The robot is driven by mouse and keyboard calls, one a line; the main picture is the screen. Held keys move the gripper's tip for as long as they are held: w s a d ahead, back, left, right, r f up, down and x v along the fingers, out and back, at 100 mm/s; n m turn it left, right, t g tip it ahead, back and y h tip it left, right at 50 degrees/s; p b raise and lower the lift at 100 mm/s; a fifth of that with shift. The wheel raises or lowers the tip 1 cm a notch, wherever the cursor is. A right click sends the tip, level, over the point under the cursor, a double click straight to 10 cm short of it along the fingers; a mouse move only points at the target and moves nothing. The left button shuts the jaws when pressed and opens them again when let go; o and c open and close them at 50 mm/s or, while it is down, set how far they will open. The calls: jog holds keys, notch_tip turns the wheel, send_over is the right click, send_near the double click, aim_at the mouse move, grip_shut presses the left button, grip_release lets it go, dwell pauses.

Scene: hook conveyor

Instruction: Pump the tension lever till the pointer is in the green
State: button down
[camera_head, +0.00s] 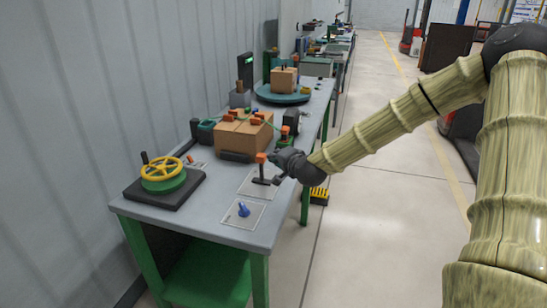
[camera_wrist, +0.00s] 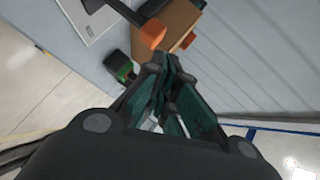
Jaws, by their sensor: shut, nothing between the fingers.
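A black lever-like part with an orange block end (camera_head: 261,158) stands on a pale outlined panel at the bench's front edge. I take it for the tension lever. The orange end (camera_wrist: 152,33) shows close beyond my fingertips in the wrist view. My gripper (camera_head: 281,168) is just right of it in the head view, shut and empty; its fingers (camera_wrist: 165,62) meet in the wrist view. Whether they touch the lever I cannot tell. A small black and green box (camera_head: 291,119) stands behind my gripper, also in the wrist view (camera_wrist: 120,67). I cannot make out a pointer or green zone.
A carton (camera_head: 243,137) with a green strap and orange pieces sits behind the lever. A yellow handwheel (camera_head: 162,169) is at left. A blue knob (camera_head: 243,209) sits on the front panel. A turntable (camera_head: 283,94) is farther back.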

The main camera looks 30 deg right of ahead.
jog(key=shift+v, duration=0.8)
dwell(0.4)
jog(key=s+d+f+m+t+b, duration=0.3)
jog(key=s+d+f+b, duration=0.1)
jog(key=s+d+f, duration=0.1)
jog(key=shift+s+f+t+y+b, duration=0.35)
jog(key=shift+s+f+t+y, duration=0.1)
jog(key=shift+f, duration=0.35)
jog(key=shift+d, duration=0.1)
